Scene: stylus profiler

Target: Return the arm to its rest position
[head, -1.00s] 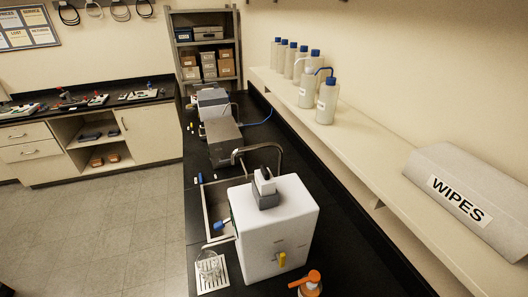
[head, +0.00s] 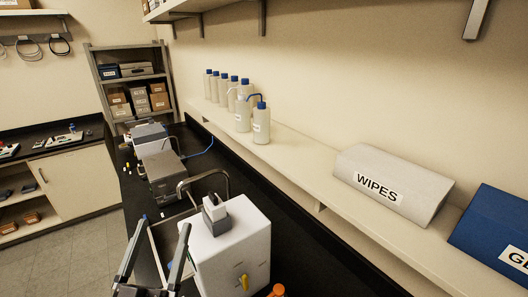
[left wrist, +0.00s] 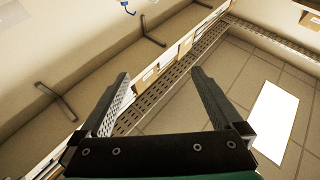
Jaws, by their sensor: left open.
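My left gripper (head: 156,248) is at the lower left of the head view, with its two fingers pointing up and spread apart. It is in front of the white boxy instrument (head: 232,250) with a grey-and-white top piece, and to its left in the picture. In the left wrist view the same gripper (left wrist: 158,85) is open, with nothing between its fingers. My right gripper is not in view.
The black bench (head: 310,262) runs back past a grey box (head: 165,175). Along the wall a shelf (head: 300,172) holds several blue-capped bottles (head: 262,124), a WIPES box (head: 392,184) and a blue box (head: 495,225). Open floor (head: 75,245) lies left.

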